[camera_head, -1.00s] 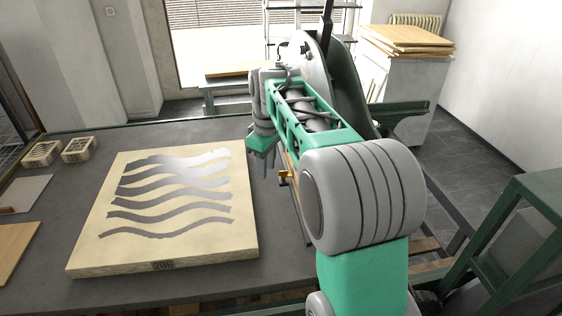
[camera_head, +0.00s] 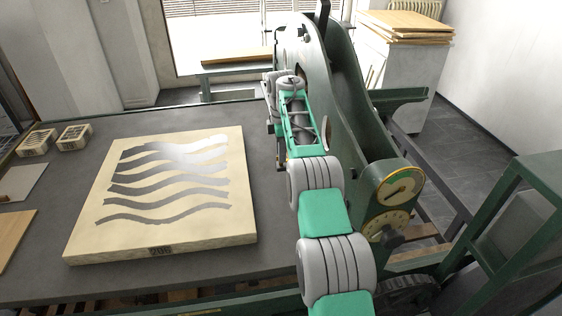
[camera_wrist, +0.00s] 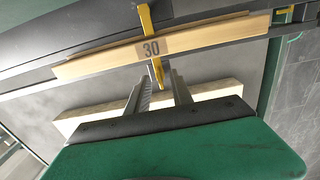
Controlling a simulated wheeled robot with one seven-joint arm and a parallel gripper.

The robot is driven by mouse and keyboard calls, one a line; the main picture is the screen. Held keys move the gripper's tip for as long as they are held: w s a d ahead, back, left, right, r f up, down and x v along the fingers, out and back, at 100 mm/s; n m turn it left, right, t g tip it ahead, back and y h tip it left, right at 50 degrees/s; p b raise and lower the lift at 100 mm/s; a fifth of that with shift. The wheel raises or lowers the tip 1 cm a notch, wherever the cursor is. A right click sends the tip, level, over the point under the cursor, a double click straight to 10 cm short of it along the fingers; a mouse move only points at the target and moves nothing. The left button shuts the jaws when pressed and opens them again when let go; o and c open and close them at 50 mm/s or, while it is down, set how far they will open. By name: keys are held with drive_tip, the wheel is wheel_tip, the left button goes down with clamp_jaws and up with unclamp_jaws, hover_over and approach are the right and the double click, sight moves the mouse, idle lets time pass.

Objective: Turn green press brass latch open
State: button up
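The green press (camera_head: 345,110) stands to the right of the stone bed, partly behind my arm. In the wrist view its brass latch (camera_wrist: 146,18) shows as a narrow yellow bar above and below a wooden bar marked 30 (camera_wrist: 205,35). My gripper (camera_wrist: 158,77) is open, with a clear gap between its two fingers. The latch's lower end lies in line with that gap; I cannot tell whether the fingers touch it. In the head view my arm hides the latch and most of the gripper.
A pale stone marked 206 (camera_head: 110,235) with dark wavy bands lies on the grey bed (camera_head: 50,265). Two small slatted blocks (camera_head: 74,138) sit at the back left. Round dials (camera_head: 400,187) are on the press's near end. A green frame (camera_head: 480,215) stands at right.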

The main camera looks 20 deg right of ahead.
drive_tip(key=shift+f, duration=0.4)
drive_tip(key=shift+r, duration=0.1)
clamp_jaws()
